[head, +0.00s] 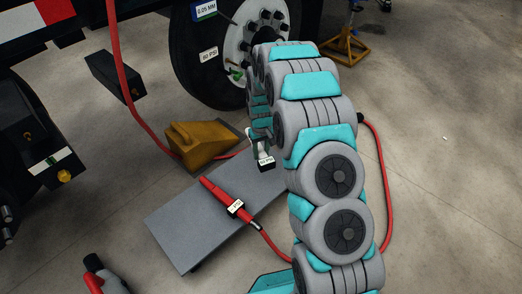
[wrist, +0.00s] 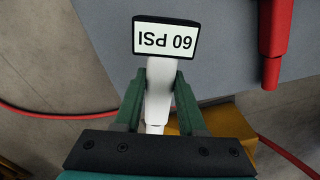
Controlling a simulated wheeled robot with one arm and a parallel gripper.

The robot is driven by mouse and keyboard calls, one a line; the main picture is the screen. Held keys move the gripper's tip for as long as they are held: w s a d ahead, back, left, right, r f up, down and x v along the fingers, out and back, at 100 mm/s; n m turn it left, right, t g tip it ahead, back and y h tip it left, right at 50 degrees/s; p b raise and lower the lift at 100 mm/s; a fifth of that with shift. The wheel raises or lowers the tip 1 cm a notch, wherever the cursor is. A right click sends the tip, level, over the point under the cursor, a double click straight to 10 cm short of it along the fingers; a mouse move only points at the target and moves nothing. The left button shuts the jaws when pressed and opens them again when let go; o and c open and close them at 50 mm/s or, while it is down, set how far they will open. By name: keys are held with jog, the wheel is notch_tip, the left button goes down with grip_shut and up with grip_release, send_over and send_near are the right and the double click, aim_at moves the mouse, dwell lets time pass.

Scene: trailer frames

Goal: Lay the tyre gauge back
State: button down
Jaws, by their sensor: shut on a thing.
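The tyre gauge (wrist: 160,88) has a white stem and a black-framed display reading "60 PSI", upside down in the wrist view. My gripper (wrist: 161,76) is shut on its white stem, with a green finger on each side. In the head view the gauge's display (head: 266,162) shows just below my gripper (head: 261,143), over the far right part of a flat grey board (head: 185,228). I cannot tell whether the gauge touches the board. My arm hides part of the board's right side.
A red tool (head: 222,195) with a label and a red hose lies on the board; its end (wrist: 271,70) shows in the wrist view. A yellow wheel chock (head: 192,142) stands behind the board, near a large tyre (head: 195,65). The board's left part is clear.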

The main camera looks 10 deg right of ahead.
jog(key=shift+r, duration=0.1)
jog(key=shift+s+f, duration=0.1)
jog(key=shift+f, duration=3.6)
jog(key=shift+f+b, duration=0.3)
jog(key=shift+f, duration=0.1)
jog(key=shift+c, duration=2)
grip_release()
